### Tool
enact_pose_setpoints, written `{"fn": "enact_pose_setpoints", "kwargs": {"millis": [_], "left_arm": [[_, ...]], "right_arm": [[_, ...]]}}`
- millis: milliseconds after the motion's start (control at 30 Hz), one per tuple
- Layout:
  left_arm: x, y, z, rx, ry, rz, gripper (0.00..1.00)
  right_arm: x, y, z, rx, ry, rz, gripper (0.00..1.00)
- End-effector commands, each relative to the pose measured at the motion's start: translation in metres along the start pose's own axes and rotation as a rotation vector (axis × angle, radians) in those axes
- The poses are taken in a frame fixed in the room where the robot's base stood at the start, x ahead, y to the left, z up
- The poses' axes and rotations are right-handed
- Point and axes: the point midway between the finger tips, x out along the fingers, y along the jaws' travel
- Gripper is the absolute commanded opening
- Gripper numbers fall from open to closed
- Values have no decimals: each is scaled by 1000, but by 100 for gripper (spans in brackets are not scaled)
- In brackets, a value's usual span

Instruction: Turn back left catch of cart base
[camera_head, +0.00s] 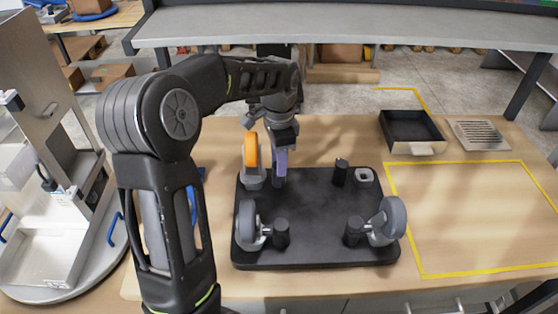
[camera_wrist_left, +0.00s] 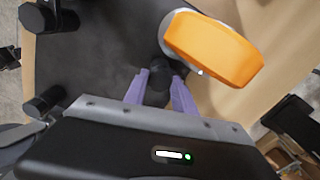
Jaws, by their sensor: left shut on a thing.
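The cart base (camera_head: 318,208) is a black plate lying on the wooden table, with casters pointing up and a black catch knob beside each corner. The left catch (camera_wrist_left: 159,82) is a dark knob next to the caster with the orange wheel (camera_head: 250,151). My left gripper (camera_head: 281,172) comes down on it from above, its purple fingers on either side of the knob. In the left wrist view the fingers (camera_wrist_left: 160,92) are shut on it, and the orange wheel (camera_wrist_left: 213,48) is close to the right. The fingers hide part of the catch. My right gripper is not seen.
Grey-wheeled casters (camera_head: 247,222) (camera_head: 393,217) stand at the near corners. The far right corner has a catch (camera_head: 340,172) and a grey square fitting (camera_head: 364,175) without a wheel. A black tray (camera_head: 410,130) and slotted plate (camera_head: 481,135) lie behind a clear yellow-outlined area.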

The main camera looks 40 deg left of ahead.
Motion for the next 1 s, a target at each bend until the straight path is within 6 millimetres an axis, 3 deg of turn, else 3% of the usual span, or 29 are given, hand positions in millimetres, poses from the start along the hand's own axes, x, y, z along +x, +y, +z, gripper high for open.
{"fn": "enact_pose_setpoints", "kwargs": {"millis": [400, 967, 1000], "left_arm": [[-2, -1, -1, 246, 3, -4, 0], [-2, -1, -1, 285, 3, -5, 0], [-2, -1, -1, 284, 3, -5, 35]], "right_arm": [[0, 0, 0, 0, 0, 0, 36], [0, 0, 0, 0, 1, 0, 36], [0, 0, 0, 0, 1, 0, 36]]}}
